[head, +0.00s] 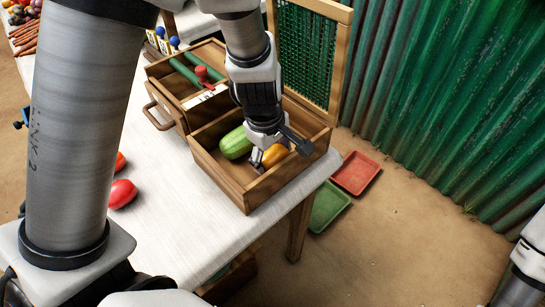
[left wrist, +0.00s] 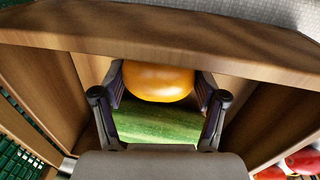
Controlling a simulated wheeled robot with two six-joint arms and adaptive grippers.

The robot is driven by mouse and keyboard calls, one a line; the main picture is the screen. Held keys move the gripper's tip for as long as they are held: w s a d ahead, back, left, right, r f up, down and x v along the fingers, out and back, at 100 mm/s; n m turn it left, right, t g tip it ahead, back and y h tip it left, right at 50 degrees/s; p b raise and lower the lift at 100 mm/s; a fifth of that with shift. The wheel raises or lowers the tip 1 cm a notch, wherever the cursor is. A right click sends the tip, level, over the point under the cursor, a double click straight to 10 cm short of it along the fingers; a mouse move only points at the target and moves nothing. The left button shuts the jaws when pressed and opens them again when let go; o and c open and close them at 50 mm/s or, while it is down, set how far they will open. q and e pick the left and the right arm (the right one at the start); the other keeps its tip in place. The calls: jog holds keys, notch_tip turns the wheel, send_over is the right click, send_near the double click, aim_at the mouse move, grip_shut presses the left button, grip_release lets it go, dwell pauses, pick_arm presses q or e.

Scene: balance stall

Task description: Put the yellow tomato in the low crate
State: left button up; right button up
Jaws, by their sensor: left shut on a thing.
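The yellow tomato (head: 276,155) is orange-yellow and smooth. My left gripper (head: 268,160) reaches down inside the near wooden crate (head: 222,178) and is shut on the tomato. In the left wrist view the tomato (left wrist: 158,80) sits between the two fingers, within the crate's walls (left wrist: 190,42). A green striped vegetable (head: 236,143) lies in the same crate, left of the gripper; it also shows in the wrist view (left wrist: 155,125). Whether the tomato touches the crate floor is hidden.
A second wooden crate (head: 166,112) with green vegetables and a red-handled thing adjoins behind. Red tomatoes (head: 122,194) lie on the white-clothed table (head: 160,235). A red tray (head: 356,173) and green tray (head: 328,207) lie on the ground beyond the table edge.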

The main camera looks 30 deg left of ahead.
aim_at(267, 157)
pick_arm(q)
jog(key=shift+f, duration=0.1)
jog(key=o, duration=1.2)
jog(key=shift+r, duration=0.45)
jog(key=r+p, duration=0.1)
jog(key=r, duration=0.2)
jog(key=s+r+p, duration=0.1)
jog(key=r+p, duration=0.1)
jog(key=r, duration=0.2)
jog(key=r+p, duration=0.2)
jog(key=r, duration=0.2)
jog(key=shift+s+a+r, duration=0.2)
jog(key=shift+s+a, duration=0.05)
jog(key=shift+s, duration=0.1)
